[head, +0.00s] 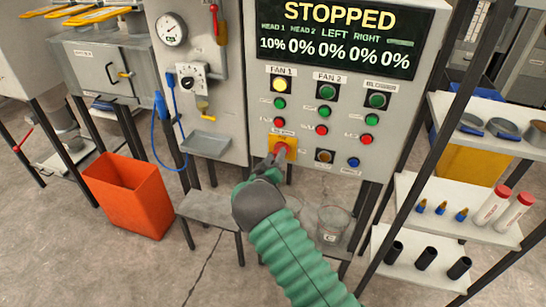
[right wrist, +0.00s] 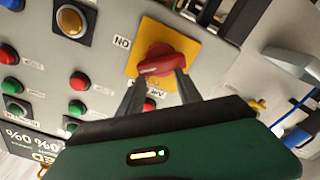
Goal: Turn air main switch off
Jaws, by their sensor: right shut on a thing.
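The rotary switch has a red knob (right wrist: 164,60) on a yellow square plate (right wrist: 184,30) at the bottom left of the control panel. The plate also shows in the head view (head: 292,141). My right gripper (head: 273,160) reaches up to it from below. In the right wrist view, the dark fingers of my right gripper (right wrist: 159,76) stand on either side of the knob's handle and are shut on it. An upside-down label that seems to read ON is beside the plate. The knob is partly hidden by the gripper in the head view. My left gripper is not in view.
The panel screen (head: 345,37) reads STOPPED above rows of coloured buttons. A gauge cabinet (head: 205,117) with a blue hose stands left, with an orange bin (head: 130,205) on the floor. A shelf rack (head: 440,190) with small parts stands right.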

